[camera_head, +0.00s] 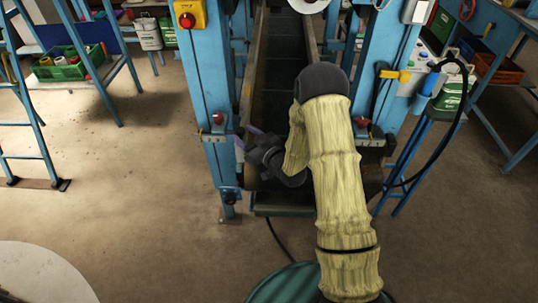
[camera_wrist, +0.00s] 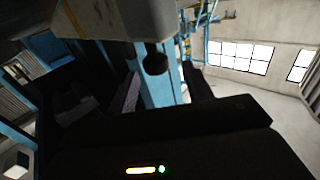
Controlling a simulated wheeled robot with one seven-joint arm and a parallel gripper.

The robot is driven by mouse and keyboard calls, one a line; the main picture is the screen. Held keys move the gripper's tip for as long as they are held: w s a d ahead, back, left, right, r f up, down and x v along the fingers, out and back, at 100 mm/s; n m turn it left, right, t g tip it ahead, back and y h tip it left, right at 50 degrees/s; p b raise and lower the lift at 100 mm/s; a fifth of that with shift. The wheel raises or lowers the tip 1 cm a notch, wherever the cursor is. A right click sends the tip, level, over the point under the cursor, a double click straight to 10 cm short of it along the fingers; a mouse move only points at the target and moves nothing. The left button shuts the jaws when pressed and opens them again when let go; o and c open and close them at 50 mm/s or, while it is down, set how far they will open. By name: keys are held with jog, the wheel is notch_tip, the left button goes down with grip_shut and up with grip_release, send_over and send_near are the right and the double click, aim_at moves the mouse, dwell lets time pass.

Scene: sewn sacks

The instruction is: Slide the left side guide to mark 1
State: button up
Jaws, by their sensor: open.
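My gripper (camera_head: 246,142) is at the inner side of the left blue post, by the front left of the conveyor channel. It is open, its fingers pointing toward the post. In the wrist view, a dark round knob (camera_wrist: 155,62) shows between and beyond the open fingers (camera_wrist: 162,88), under a pale block (camera_wrist: 115,18). I cannot tell whether the fingers touch it. The left side guide (camera_head: 249,70) appears as the long upright wall on the channel's left. A red knob (camera_head: 218,118) sits on a small bracket on the left post. Mark 1 cannot be read.
The left blue post (camera_head: 208,70) and right blue post (camera_head: 395,60) flank the dark channel (camera_head: 280,75). My arm covers part of its right side. A yellow-handled tool (camera_head: 392,74) and hanging hose (camera_head: 463,95) are at right.

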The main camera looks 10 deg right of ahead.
jog(key=b+v, duration=0.2)
jog(key=v, duration=1)
jog(key=shift+w, duration=0.1)
jog(key=s+d+r+m+g+h+p, duration=0.3)
jog(key=s+d+r+g+h+p, duration=0.1)
jog(key=d+r+g+h+p, duration=0.35)
jog(key=s+a+r+m+g+h+p, duration=0.2)
jog(key=s+r+g, duration=0.3)
jog(key=s, duration=0.8)
notch_tip(320, 180, up, 2)
jog(key=shift+s+a+r+m, duration=0.15)
jog(key=shift+a+r+m, duration=0.1)
jog(key=shift+m, duration=0.65)
jog(key=shift+h, duration=0.25)
dwell(0.4)
